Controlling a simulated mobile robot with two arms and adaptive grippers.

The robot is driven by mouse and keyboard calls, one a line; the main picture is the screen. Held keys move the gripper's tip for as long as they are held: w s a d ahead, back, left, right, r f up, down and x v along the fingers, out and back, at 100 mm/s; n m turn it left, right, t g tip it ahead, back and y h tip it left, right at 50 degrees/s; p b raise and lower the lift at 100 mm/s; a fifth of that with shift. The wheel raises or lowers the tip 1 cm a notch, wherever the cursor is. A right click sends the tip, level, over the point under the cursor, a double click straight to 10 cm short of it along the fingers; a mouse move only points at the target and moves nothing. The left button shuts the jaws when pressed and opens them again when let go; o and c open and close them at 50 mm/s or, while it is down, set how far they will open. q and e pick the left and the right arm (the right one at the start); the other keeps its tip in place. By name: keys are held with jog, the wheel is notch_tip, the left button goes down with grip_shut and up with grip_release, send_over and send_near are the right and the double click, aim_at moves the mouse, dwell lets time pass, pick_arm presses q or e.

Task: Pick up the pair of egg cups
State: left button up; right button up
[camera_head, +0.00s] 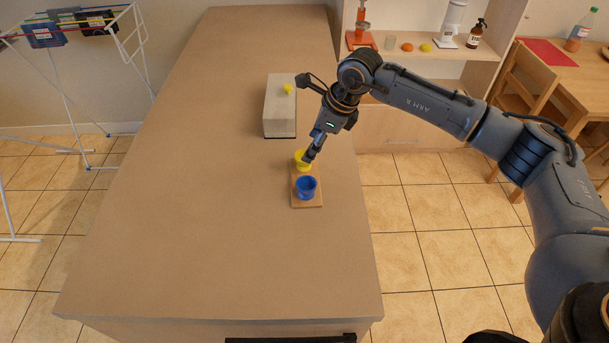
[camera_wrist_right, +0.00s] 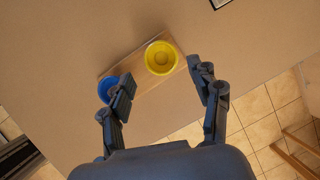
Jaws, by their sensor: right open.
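A blue egg cup (camera_head: 306,188) and a yellow egg cup (camera_head: 301,160) stand upright on a small wooden board on the counter. In the head view the yellow cup is farther back and partly covered by my right gripper (camera_head: 309,156). In the right wrist view the yellow cup (camera_wrist_right: 161,58) shows whole, and the blue cup (camera_wrist_right: 108,88) is partly hidden by the left finger. My right gripper (camera_wrist_right: 163,86) is open and empty, its fingers apart with the yellow cup ahead of the gap. My left gripper is not in view.
The wooden board (camera_head: 308,205) lies near the counter's right edge. A grey box (camera_head: 281,108) with a small yellow thing on top stands behind it. The counter (camera_head: 200,190) is clear to the left. Shelves and a table with chairs stand beyond at the right.

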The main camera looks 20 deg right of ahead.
jog(key=shift+a+f+p, duration=0.25)
jog(key=shift+f+p, duration=0.4)
jog(key=shift+f, duration=0.35)
jog(key=p+x, duration=0.1)
jog(key=x, duration=0.2)
jog(key=shift+w+f, duration=0.15)
jog(key=shift+f, duration=0.2)
grip_shut()
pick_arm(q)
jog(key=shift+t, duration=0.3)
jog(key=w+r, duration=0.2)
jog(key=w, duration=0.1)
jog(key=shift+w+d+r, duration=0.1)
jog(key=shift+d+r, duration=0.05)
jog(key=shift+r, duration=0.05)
